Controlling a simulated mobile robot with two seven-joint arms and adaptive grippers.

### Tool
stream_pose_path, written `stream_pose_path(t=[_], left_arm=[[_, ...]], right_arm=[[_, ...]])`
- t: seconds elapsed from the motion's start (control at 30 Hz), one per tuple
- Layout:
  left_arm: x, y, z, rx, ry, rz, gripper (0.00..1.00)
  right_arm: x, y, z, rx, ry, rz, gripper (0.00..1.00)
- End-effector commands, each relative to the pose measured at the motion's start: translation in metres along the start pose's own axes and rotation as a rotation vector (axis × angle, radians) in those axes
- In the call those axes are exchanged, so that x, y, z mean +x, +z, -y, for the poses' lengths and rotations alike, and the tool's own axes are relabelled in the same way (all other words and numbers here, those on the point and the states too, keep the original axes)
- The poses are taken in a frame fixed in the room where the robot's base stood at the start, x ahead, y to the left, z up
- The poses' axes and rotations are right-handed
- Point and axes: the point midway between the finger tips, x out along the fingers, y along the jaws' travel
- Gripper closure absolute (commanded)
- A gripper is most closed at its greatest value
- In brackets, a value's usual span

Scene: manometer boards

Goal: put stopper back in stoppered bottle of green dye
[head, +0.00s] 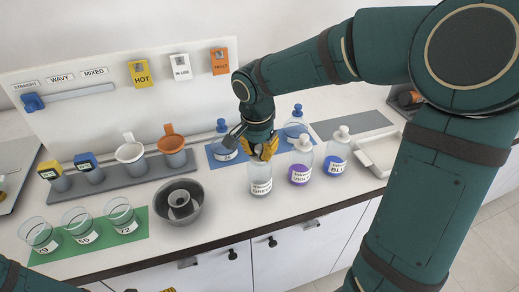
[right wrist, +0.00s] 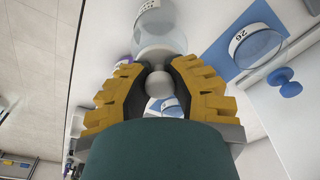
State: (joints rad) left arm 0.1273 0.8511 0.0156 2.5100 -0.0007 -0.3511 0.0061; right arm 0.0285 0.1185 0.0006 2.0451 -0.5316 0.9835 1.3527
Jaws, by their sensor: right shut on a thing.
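The green dye bottle (head: 261,180), a clear bottle whose label seems to read GREEN, stands upright at the left of a row of three bottles. My right gripper (head: 262,150) is directly above its mouth, pointing down. In the right wrist view the yellow fingers (right wrist: 159,88) are shut on the pale round knob of the stopper (right wrist: 160,84). The bottle (right wrist: 158,30) shows just beyond the knob. The stopper's lower part is hidden, so I cannot tell whether it sits in the neck. Only a yellow bit of my left gripper (head: 168,290) shows at the bottom edge.
The violet bottle (head: 300,172) and blue bottle (head: 336,160), both stoppered, stand close to the right. A white tray (head: 378,160) is beyond them. A metal bowl (head: 192,216) and glass beakers on a green mat (head: 75,251) are left. The counter's front edge is near.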

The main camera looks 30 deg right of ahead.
Motion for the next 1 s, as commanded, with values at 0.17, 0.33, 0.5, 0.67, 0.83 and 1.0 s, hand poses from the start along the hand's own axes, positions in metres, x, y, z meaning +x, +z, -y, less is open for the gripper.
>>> stream_pose_path(t=[0.17,0.33,0.5,0.67,0.83,1.0], left_arm=[[0.0013,0.0001,0.0005,0.000,0.000,0.000,0.12],[0.0014,0.0001,0.0006,0.000,0.000,0.000,0.12],[0.0014,0.0001,0.0005,0.000,0.000,0.000,0.12],[0.0014,0.0001,0.0005,0.000,0.000,0.000,0.12],[0.0014,0.0001,0.0005,0.000,0.000,0.000,0.12],[0.0014,0.0001,0.0005,0.000,0.000,0.000,0.12]], right_arm=[[0.0011,0.0001,0.0000,0.000,0.000,0.000,0.99],[0.0011,0.0001,0.0000,0.000,0.000,0.000,0.99],[0.0012,0.0001,-0.0001,0.000,0.000,0.000,0.49],[0.0012,0.0001,-0.0001,0.000,0.000,0.000,0.49],[0.0012,0.0001,-0.0001,0.000,0.000,0.000,0.00],[0.0012,0.0001,-0.0001,0.000,0.000,0.000,0.00]])
